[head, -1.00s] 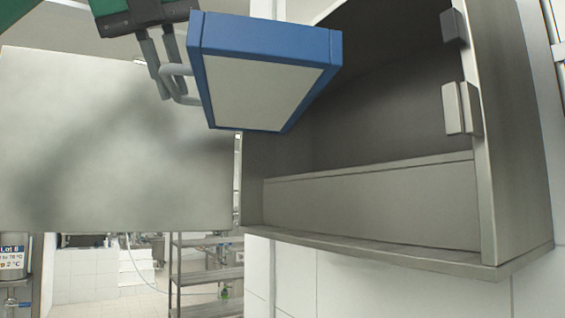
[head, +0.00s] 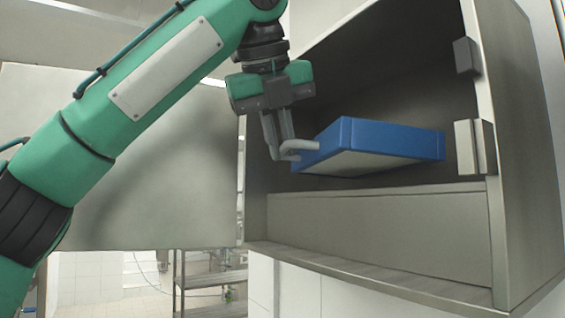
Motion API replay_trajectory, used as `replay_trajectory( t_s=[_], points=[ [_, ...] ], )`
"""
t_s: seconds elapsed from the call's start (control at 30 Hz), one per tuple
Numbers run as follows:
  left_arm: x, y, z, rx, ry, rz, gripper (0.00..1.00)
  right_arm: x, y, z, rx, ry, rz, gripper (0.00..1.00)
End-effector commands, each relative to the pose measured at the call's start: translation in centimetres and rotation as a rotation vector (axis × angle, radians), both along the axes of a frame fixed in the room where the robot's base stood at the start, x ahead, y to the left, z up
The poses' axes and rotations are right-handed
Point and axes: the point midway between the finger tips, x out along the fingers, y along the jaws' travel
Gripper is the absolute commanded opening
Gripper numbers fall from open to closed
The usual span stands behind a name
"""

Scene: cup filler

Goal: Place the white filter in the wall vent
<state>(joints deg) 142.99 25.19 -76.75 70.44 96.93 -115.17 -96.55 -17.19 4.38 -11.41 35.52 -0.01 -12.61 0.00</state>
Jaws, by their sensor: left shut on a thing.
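The white filter (head: 372,164) has a blue frame and a pale underside. It is inside the opening of the wall vent (head: 378,228), a grey metal box with its door open to the left. The filter is slightly tilted and seems to be above the vent's lower front panel. My left gripper (head: 284,154) points down at the left end of the filter and is shut on its handle. Whether the filter touches the vent's inner walls cannot be told. My right gripper is out of view.
The open metal door (head: 150,160) stands left of the vent, partly behind my left arm. Metal latches (head: 476,148) sit on the vent's right edge. A shelf rack (head: 208,280) stands farther back below. White tiled wall (head: 325,297) lies under the vent.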

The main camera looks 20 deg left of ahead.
Motion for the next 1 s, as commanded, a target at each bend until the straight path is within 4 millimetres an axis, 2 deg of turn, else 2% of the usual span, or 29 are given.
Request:
replay_trajectory(
  t_s=[0.13,0.33,0.4,0.7,0.73,0.83,1.0],
  points=[
    [0.0,0.0,-0.8,0.001,-0.001,-0.002,0.00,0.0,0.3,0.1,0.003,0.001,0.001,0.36],
    [0.0,0.0,-3.1,0.001,-0.001,-0.002,0.00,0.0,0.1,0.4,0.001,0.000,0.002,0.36],
    [0.2,-0.2,-3.3,0.001,0.000,-0.002,0.00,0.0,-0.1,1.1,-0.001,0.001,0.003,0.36],
    [0.2,-0.2,-3.8,0.000,-0.001,0.000,0.00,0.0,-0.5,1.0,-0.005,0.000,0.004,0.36],
    [0.2,-0.2,-3.8,0.001,0.000,-0.001,0.14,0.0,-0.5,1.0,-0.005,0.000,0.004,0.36],
    [0.2,-0.3,-3.8,0.001,0.000,-0.001,0.32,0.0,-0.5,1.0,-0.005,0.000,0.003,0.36],
    [0.2,-0.3,-3.8,0.001,-0.001,0.000,0.32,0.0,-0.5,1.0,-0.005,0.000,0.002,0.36]
  ],
)
